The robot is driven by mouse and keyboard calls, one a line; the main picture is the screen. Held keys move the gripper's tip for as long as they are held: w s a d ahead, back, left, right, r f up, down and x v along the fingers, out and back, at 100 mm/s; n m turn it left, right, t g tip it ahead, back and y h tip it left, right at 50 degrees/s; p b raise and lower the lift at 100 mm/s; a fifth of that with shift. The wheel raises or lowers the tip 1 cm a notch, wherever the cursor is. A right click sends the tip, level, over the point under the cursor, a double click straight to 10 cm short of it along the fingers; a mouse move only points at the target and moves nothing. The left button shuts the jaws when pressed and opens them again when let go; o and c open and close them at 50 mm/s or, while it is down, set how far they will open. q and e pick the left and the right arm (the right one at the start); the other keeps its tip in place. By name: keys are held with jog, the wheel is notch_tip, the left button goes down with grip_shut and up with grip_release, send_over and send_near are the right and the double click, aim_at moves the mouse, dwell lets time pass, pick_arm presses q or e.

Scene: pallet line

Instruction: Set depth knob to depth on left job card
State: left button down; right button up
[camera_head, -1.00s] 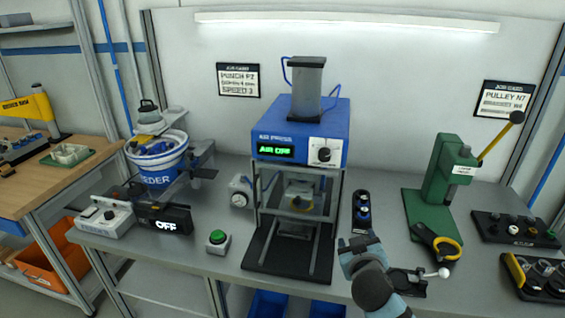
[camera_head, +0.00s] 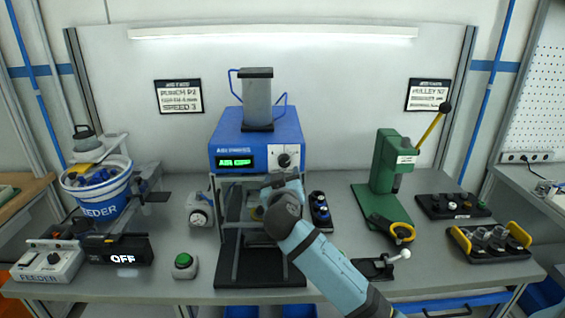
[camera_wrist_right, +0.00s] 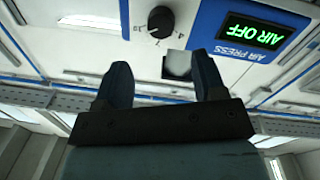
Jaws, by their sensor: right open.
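The left job card (camera_head: 179,97) hangs on the back wall and reads PUNCH P2 with a depth line, whose small text is blurred, and SPEED 3. The blue air press (camera_head: 258,140) stands mid-bench; its green display reads AIR OFF. A black knob (camera_head: 284,160) sits on its white front panel; its scale is too small to read. My right gripper (camera_head: 287,182) is in front of the press, just below that knob. In the right wrist view, upside down, my open, empty fingers (camera_wrist_right: 160,68) point toward the panel, with the knob (camera_wrist_right: 160,22) beyond them, untouched. My left gripper is out of view.
The feeder bucket (camera_head: 100,200) is at far left.

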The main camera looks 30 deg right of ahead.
aim_at(284, 162)
jog(key=p+x, duration=0.1)
jog(key=x, duration=0.6)
jog(key=shift+w+d+f, duration=0.1)
jog(key=shift+w+d, duration=0.05)
jog(key=shift+w, duration=0.25)
jog(key=shift+c, duration=0.5)
jog(key=c, duration=0.8)
